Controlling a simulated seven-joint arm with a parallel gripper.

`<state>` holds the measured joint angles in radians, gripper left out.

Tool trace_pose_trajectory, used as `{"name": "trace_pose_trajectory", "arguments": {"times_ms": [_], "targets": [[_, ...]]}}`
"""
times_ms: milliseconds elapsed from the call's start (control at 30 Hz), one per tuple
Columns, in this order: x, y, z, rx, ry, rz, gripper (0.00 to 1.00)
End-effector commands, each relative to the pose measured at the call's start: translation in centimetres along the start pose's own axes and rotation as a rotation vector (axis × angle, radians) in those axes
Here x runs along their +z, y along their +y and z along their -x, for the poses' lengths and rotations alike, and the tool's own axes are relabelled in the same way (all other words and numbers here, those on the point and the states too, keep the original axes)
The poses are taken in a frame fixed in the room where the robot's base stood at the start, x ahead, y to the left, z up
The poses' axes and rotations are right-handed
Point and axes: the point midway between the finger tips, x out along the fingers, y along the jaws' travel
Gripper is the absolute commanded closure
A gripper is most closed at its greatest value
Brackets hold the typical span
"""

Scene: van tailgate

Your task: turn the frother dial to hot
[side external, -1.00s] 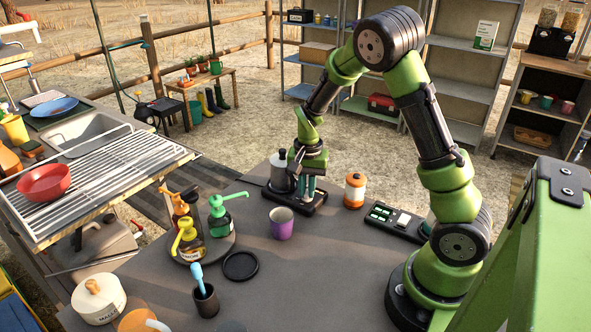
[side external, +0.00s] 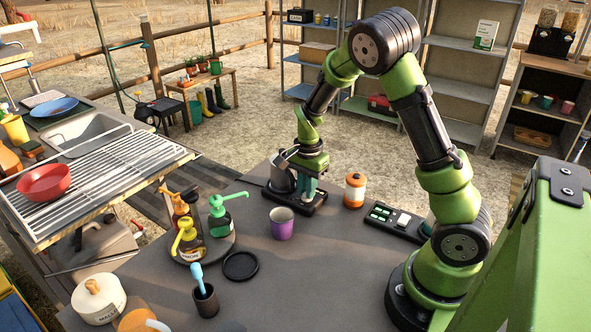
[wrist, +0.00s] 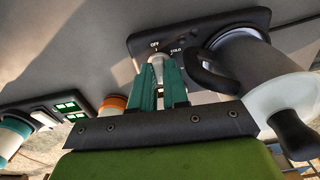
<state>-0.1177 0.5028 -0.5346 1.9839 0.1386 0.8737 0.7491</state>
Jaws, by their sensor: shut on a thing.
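The frother base (side external: 297,210) is a dark plate at the far edge of the grey table, with the grey metal frother jug (side external: 281,180) on it. In the wrist view the frother's dial (wrist: 156,59) is a small pale knob on the dark panel (wrist: 204,29). The labels OFF and COLD show beside it; no HOT label is visible. My gripper (wrist: 160,72) has its teal fingers shut on the dial, covering part of it. The jug also shows in the wrist view (wrist: 245,68), close to the fingers, with a black handle.
An orange-and-white jar (side external: 355,190) stands just right of the frother, and a black switch panel (side external: 398,222) lies further right. A purple cup (side external: 282,224) stands in front. Pump bottles (side external: 192,240) are at left. Table between cup and panel is clear.

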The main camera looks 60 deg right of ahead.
Motion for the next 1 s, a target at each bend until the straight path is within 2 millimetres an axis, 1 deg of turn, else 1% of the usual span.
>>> {"name": "trace_pose_trajectory", "arguments": {"times_ms": [233,267,400,667,767,867,1000], "targets": [[0.0,0.0,0.1,-0.002,-0.002,-0.008,1.0],[0.0,0.0,0.1,-0.002,-0.002,-0.008,0.82],[0.0,0.0,0.1,-0.002,-0.001,-0.006,0.61],[0.0,0.0,0.0,-0.001,-0.001,-0.002,0.61],[0.0,0.0,0.4,-0.002,-0.001,-0.001,0.61],[0.0,-0.1,1.4,-0.005,-0.001,-0.001,0.61],[0.0,-0.1,3.6,-0.006,-0.001,-0.001,0.61]]}}
